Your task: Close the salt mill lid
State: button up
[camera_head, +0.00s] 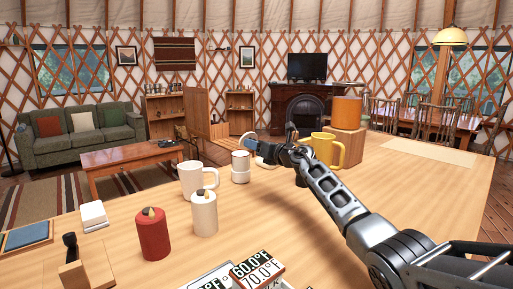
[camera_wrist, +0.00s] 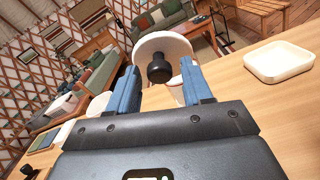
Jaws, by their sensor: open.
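The salt mill appears to be the small white pot (camera_head: 240,166) on the wooden table, left of my gripper (camera_head: 256,146) in the head view. A white round lid (camera_wrist: 174,45) with a black knob (camera_wrist: 159,70) stands steeply tilted, its knob side towards the wrist camera. My gripper (camera_wrist: 160,78) is open, its blue fingers on either side of the knob. I cannot tell whether they touch it. Part of the white pot's body (camera_wrist: 178,96) shows between the fingers; the hinge is hidden.
A white mug (camera_head: 193,180), a white canister (camera_head: 204,214) and a red canister (camera_head: 153,234) stand nearer. A yellow mug (camera_head: 327,149) and a wooden block (camera_head: 345,149) bearing an orange jar (camera_head: 347,112) are close behind my arm.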

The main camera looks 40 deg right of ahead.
jog(key=shift+c, duration=0.3)
grip_shut()
dwell(0.4)
